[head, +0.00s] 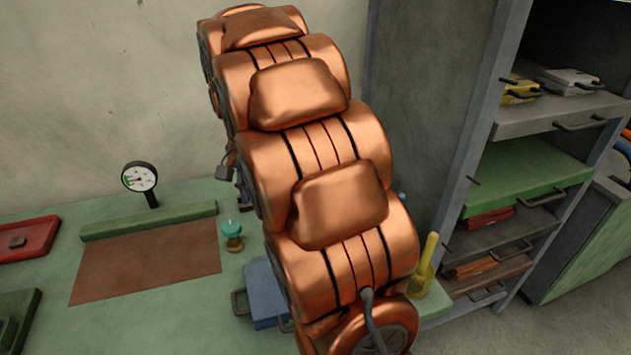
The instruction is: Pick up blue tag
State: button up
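I cannot make out anything that is clearly a blue tag. A blue flat-topped block (264,288) with grey handles sits on the green bench, partly hidden behind a large copper-coloured segmented body (322,160). I cannot tell whether this block is the tag. The copper body fills the middle of the head view from top to bottom, and I cannot tell whether it is part of me. My gripper is not visible.
The green bench (150,310) holds a brown mat (150,262), a dial gauge (140,178), a red tray (28,237) and a small teal-topped piece (232,232). A yellow-handled item (426,265) stands right of the copper body. Grey shelves (560,110) stand at right.

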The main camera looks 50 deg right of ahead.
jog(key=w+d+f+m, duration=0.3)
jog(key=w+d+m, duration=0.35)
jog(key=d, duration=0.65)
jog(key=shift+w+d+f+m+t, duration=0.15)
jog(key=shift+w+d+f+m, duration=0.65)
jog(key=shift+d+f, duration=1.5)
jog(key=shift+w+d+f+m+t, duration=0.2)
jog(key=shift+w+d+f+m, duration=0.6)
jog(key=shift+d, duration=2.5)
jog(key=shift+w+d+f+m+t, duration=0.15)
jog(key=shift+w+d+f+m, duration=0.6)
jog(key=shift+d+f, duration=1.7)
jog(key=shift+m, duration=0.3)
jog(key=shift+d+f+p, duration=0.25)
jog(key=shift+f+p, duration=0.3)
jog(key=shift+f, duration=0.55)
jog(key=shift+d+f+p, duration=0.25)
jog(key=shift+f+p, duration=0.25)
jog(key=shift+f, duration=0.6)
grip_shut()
